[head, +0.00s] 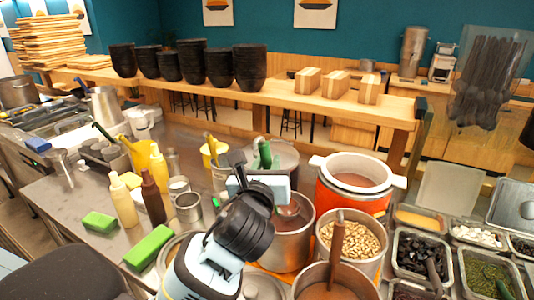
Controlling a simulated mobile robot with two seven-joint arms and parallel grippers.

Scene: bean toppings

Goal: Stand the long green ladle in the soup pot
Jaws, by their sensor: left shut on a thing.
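My left gripper (262,180) is at the middle of the view, over the cluster of pots, with its wrist hiding much of what is below. It is shut on the long green ladle (264,153), whose green handle sticks up just behind the fingers. The ladle's lower part is hidden. A steel pot (291,250) with brownish contents stands just right of and below the gripper. An orange pot (345,200) with a white rim and brown soup stands further right. I cannot tell which is the soup pot. My right gripper is not in view.
A pot of beans (352,236) and a pot with a brown-handled ladle (338,240) crowd the right. Topping trays (420,250) lie beyond. Squeeze bottles (123,200), green sponges (149,247) and cups stand left. Black bowl stacks (192,60) line the back counter.

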